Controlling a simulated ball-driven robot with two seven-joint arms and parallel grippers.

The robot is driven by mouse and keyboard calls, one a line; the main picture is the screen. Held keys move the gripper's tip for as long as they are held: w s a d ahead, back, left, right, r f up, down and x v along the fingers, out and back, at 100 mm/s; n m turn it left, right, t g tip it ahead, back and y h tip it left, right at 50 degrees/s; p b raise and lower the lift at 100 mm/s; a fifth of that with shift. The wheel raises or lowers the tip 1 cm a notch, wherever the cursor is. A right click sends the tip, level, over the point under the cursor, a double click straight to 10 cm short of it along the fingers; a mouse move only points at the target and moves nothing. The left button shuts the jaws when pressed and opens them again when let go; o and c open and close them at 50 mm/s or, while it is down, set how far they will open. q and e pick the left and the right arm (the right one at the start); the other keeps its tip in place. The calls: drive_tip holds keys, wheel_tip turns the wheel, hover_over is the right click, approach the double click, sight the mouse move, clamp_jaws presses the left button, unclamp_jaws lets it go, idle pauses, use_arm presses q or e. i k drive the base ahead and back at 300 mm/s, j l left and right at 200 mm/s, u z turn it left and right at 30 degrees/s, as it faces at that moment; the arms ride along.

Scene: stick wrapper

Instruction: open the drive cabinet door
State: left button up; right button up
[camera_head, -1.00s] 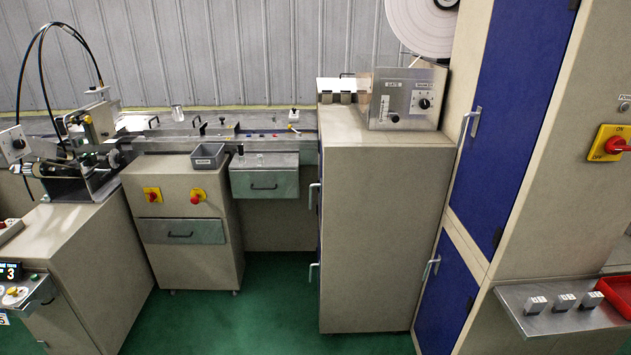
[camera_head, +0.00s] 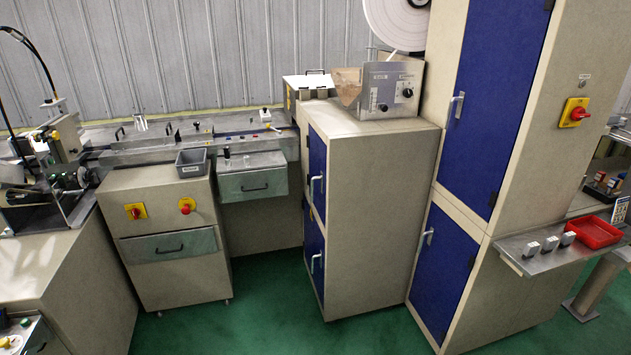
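No legible label shows which cabinet is the drive cabinet. The tall beige cabinet (camera_head: 548,115) at right has a blue upper door (camera_head: 497,100) with a silver handle (camera_head: 457,105) at its left edge, and a blue lower door (camera_head: 443,275) with its own handle (camera_head: 428,236). The middle beige cabinet (camera_head: 375,205) has a blue upper door (camera_head: 316,172) and a blue lower door (camera_head: 313,245) on its left-facing side, each with a silver handle. All these doors look shut. Neither of my grippers is in view.
A metal control box (camera_head: 392,90) sits on the middle cabinet. A grey shelf (camera_head: 535,262) with a red tray (camera_head: 592,232) juts out at right. A beige drawer unit (camera_head: 165,215) stands at left. Green floor (camera_head: 255,328) is clear in front.

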sight(317, 150)
drive_tip(key=i+z, duration=0.2)
drive_tip(key=z, duration=0.2)
drive_tip(key=i+j+z, duration=0.1)
drive_tip(key=z, duration=0.3)
